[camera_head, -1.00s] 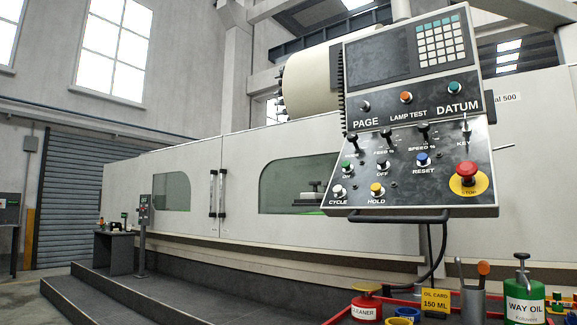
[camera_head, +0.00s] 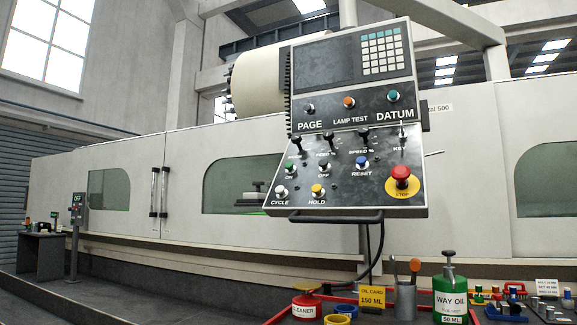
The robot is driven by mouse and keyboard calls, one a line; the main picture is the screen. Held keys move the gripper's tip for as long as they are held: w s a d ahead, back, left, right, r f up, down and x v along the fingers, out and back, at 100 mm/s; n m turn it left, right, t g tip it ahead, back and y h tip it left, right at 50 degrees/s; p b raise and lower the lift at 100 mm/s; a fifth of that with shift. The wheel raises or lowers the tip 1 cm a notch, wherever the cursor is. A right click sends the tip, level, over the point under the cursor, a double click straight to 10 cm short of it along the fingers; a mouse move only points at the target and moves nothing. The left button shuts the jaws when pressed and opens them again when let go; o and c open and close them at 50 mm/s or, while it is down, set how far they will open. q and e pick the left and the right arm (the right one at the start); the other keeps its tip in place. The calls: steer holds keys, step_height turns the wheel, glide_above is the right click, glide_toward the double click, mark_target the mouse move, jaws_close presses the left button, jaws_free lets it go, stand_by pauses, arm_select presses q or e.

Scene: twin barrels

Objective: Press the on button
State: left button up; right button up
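The control panel (camera_head: 345,184) hangs in the middle of the head view, tilted and facing me. The on button (camera_head: 290,168) is a small green button at its lower left, with the label ON under it. The off button (camera_head: 324,168) sits just right of it. A white CYCLE button (camera_head: 281,190) and a yellow HOLD button (camera_head: 317,190) are below, a blue RESET button (camera_head: 361,161) is to the right, and a red STOP button (camera_head: 401,175) is at the lower right. Neither of my grippers shows in the head view.
A handle bar (camera_head: 336,217) runs along the panel's lower edge. Below stand a red-topped cleaner tin (camera_head: 305,308), an oil card (camera_head: 372,298), a cup of tools (camera_head: 405,300) and a green way oil can (camera_head: 450,300). A long white machine (camera_head: 110,180) fills the background.

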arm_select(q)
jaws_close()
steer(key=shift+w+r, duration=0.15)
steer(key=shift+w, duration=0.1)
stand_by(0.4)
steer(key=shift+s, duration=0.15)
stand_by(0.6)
